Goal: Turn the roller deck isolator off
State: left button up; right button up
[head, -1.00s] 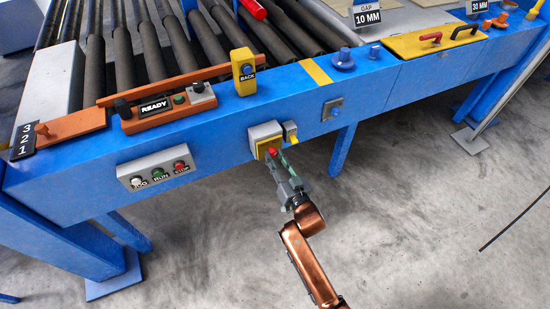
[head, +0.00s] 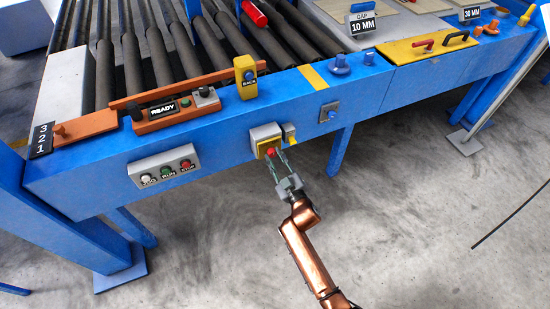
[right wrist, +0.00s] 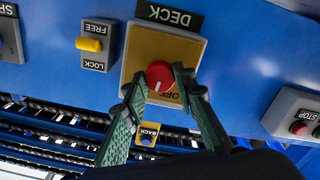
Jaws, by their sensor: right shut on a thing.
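The roller deck isolator is a red round knob (right wrist: 160,76) on a yellow plate (right wrist: 137,60) in a grey box under the DECK label (right wrist: 170,14). A pale pointer mark shows on the knob, and the word OFF, partly covered by a finger, is on the plate beside it. In the head view the red knob (head: 270,151) sits on the blue front rail. My right gripper (right wrist: 164,82) has its two green fingers on either side of the knob and is shut on it. It reaches up to the box from below in the head view (head: 277,159). My left gripper is not in view.
A yellow FREE/LOCK lever (right wrist: 88,44) sits close beside the isolator. A grey box of JOG, RUN and STOP buttons (head: 164,166) is to the left in the head view. Rollers (head: 155,60) lie behind the blue rail (head: 220,135). The floor below is clear.

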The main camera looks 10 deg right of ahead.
jog(key=shift+n, duration=1)
jog(key=n, duration=0.2)
jog(key=shift+n, duration=0.3)
jog(key=n, duration=0.3)
jog(key=shift+f, duration=0.1)
jog(key=shift+a+n, duration=0.1)
jog(key=shift+n, duration=1.2)
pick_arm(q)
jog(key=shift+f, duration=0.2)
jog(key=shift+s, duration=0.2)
pick_arm(e)
jog(key=o, duration=1.2)
jog(key=shift+c, duration=0.2)
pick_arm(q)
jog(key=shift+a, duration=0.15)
